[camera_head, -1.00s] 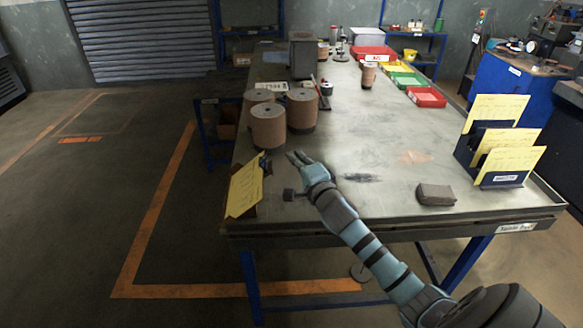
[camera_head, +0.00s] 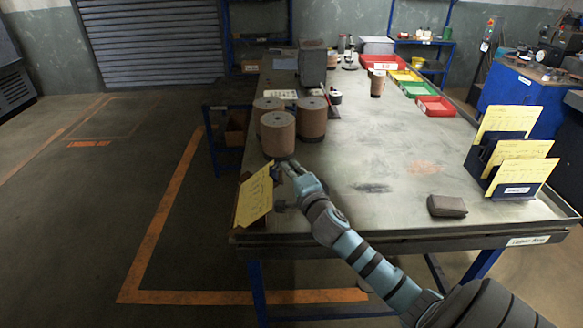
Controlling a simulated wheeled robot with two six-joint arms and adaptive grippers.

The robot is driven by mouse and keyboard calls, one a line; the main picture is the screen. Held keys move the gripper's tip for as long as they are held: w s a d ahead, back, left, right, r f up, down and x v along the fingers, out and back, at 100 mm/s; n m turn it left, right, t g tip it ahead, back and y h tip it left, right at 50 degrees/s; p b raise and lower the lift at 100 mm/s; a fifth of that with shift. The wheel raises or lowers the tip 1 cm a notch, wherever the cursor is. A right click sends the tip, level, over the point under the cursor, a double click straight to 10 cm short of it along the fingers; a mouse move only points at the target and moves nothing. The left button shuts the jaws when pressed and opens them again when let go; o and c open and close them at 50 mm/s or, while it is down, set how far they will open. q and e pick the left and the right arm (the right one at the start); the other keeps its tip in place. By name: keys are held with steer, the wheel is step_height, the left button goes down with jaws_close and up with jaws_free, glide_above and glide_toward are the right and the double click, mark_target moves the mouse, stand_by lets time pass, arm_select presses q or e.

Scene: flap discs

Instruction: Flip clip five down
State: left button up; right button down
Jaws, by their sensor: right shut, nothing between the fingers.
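My right gripper (camera_head: 286,168) is at the near left of the table, with its fingers shut and empty. Its fingertips are beside a small dark clip-like part (camera_head: 276,174) near the top of a yellow sheet (camera_head: 255,197); I cannot tell whether they touch. The sheet leans at the table's left edge on a dark holder. Another small dark part (camera_head: 279,205) shows below the gripper, partly hidden by it. No number five is readable on any clip. My left gripper is not in view.
Brown disc stacks (camera_head: 278,134) stand just behind the gripper. A grey-brown block (camera_head: 447,206) and a rack (camera_head: 515,188) of yellow cards are at the right. Coloured trays (camera_head: 435,106) line the far right edge. The middle of the table (camera_head: 385,150) is mostly clear.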

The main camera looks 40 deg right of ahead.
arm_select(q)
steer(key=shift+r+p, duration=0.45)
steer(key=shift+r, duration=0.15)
arm_select(e)
steer(key=shift+w+a+r+n, duration=0.1)
steer(key=shift+r+n, duration=0.1)
steer(key=shift+n, duration=0.1)
